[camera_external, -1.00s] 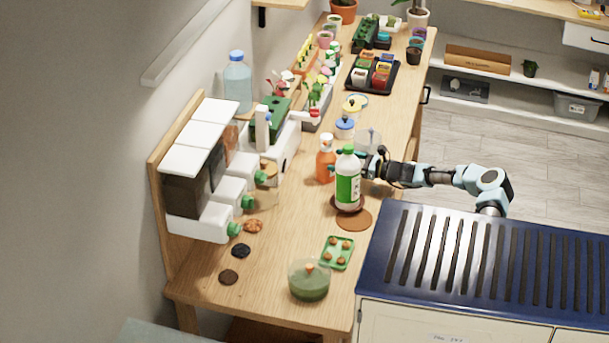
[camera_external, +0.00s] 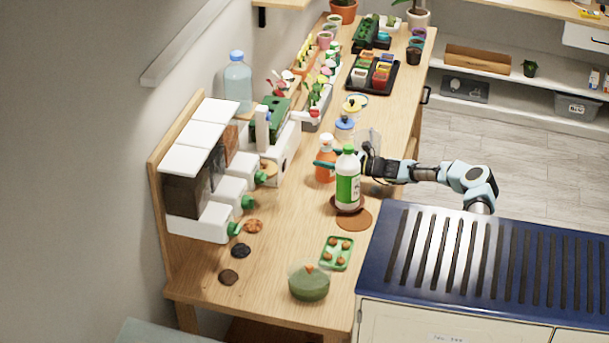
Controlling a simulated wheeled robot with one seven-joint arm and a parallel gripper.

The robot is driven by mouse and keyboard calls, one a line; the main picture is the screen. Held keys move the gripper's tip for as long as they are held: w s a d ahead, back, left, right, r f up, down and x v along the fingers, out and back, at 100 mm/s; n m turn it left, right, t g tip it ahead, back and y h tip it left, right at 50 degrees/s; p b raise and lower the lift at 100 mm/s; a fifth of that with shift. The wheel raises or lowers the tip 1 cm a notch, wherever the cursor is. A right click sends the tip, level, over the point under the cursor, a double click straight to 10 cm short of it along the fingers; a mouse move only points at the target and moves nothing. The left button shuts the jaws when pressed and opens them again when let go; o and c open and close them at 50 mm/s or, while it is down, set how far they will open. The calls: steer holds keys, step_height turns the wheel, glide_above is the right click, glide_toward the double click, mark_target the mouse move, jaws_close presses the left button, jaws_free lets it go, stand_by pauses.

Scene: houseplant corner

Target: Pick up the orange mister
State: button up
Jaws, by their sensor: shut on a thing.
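The orange mister (camera_external: 324,174) with its white spray head stands upright on the wooden bench. My gripper (camera_external: 329,163) reaches in from the right, behind the white bottle, and is shut on the mister's upper body. A dark teal finger shows across the mister's front; the other finger is hidden. I cannot see any gap between the mister and the bench. The white bottle with a green label (camera_external: 347,188) stands just right of the mister, in front of my gripper, and hides part of it.
A brown saucer (camera_external: 356,220) lies by the bottle's base. A green tray (camera_external: 337,253) and a green glass pot (camera_external: 309,284) are nearer the front. Blue-lidded (camera_external: 344,127) and yellow-lidded jars (camera_external: 352,106) stand behind. White dispensers (camera_external: 203,219) line the left.

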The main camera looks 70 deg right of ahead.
steer(key=c, duration=0.9)
steer(key=shift+r, duration=0.15)
